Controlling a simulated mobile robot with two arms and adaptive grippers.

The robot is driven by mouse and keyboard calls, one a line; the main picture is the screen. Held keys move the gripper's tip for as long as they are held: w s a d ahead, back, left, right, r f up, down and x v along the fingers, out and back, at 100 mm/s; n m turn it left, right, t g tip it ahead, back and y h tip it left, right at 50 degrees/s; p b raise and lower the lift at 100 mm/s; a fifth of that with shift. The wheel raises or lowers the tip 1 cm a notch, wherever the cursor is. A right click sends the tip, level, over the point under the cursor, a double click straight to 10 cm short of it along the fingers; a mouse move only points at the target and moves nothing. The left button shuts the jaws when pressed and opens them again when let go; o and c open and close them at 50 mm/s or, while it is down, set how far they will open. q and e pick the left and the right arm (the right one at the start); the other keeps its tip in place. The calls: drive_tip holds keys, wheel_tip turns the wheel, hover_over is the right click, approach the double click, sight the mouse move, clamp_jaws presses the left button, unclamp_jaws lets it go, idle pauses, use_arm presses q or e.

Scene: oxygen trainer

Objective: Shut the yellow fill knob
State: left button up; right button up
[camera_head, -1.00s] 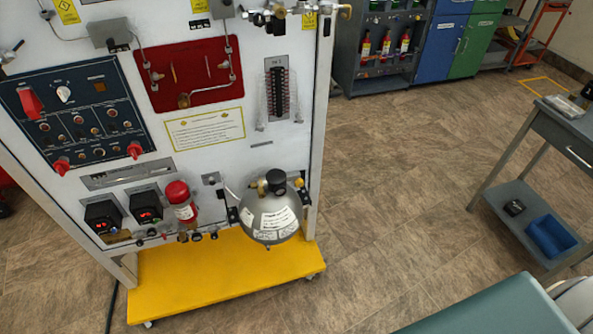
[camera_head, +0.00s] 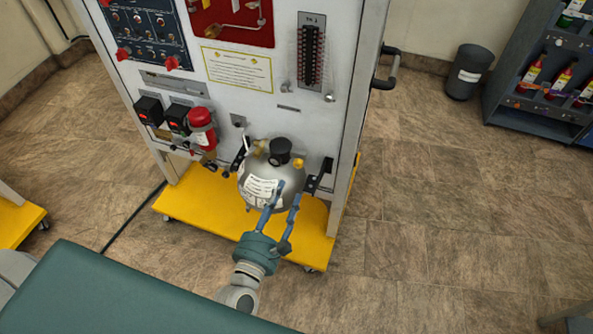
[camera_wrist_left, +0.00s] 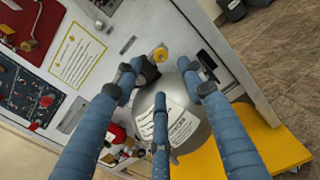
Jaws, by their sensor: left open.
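The yellow fill knob (camera_head: 298,163) is a small round knob on the right of the top of a grey, round oxygen bottle (camera_head: 259,196) with white labels. The bottle is mounted low on the white trainer panel. A black cap (camera_head: 279,150) sits left of the knob. My left gripper (camera_head: 288,190) is open, its fingers in front of the bottle, below the knob in the picture. In the left wrist view the knob (camera_wrist_left: 160,54) shows beyond and between the spread fingers (camera_wrist_left: 161,85), apart from them. My right gripper is not in view.
A red cylinder (camera_head: 201,129) and two black display boxes (camera_head: 163,114) are left of the bottle. The yellow wheeled base (camera_head: 313,235) juts out below. A black handle (camera_head: 386,70) sticks out from the panel's right side.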

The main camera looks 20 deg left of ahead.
sight(297, 165)
use_arm(q)
drive_tip(key=w+p, duration=0.1)
drive_tip(key=w, duration=0.9)
drive_tip(key=shift+f, duration=0.1)
clamp_jaws()
